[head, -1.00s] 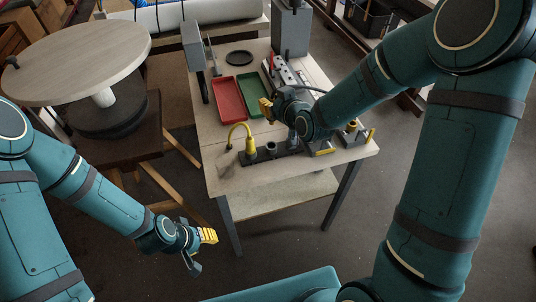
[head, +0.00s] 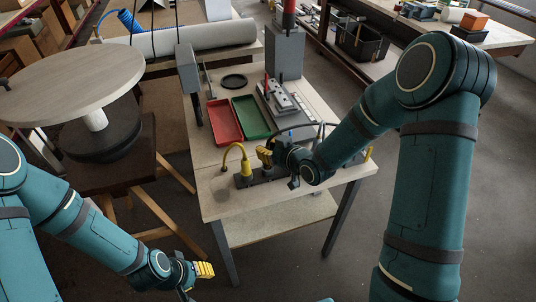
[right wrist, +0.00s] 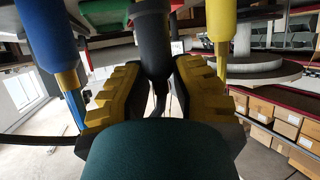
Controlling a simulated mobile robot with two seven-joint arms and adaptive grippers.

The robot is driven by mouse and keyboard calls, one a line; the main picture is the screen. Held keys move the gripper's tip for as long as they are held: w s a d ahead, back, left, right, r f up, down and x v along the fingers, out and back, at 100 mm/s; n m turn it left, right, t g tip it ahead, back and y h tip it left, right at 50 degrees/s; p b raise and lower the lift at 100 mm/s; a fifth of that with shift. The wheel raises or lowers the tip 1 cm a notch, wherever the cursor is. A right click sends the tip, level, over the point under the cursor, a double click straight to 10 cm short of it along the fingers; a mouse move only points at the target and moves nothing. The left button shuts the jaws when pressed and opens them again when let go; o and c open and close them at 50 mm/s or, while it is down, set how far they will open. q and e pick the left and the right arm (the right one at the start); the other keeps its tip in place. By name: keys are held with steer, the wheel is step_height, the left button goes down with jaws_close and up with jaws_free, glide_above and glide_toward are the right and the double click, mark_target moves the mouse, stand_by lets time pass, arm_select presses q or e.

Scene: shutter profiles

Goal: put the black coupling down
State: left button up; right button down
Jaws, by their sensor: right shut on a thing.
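My right gripper (head: 266,156) is low over the dark rack (head: 262,177) at the front of the work table, just right of the yellow connector (head: 245,170) with its curved cable. In the right wrist view its two yellow ribbed fingers (right wrist: 158,92) are shut on the black coupling (right wrist: 153,40), a dark cylinder between the tips. The yellow connector (right wrist: 222,22) and a blue one (right wrist: 48,38) flank it there. In the head view the gripper hides the coupling; I cannot tell whether it touches the rack. My left gripper (head: 198,279) hangs low, clear of the table, its jaw gap unclear.
A red tray (head: 224,122) and a green tray (head: 252,117) lie behind the rack. A black ring (head: 234,81) and a grey column (head: 285,52) are farther back. A round wooden turntable (head: 70,72) stands left. The front left table corner is bare.

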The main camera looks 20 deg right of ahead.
step_height(320, 180, down, 2)
steer(key=shift+f, duration=0.1)
steer(key=shift+b, duration=0.3)
steer(key=c, duration=0.9)
jaws_free()
steer(key=shift+f, duration=0.1)
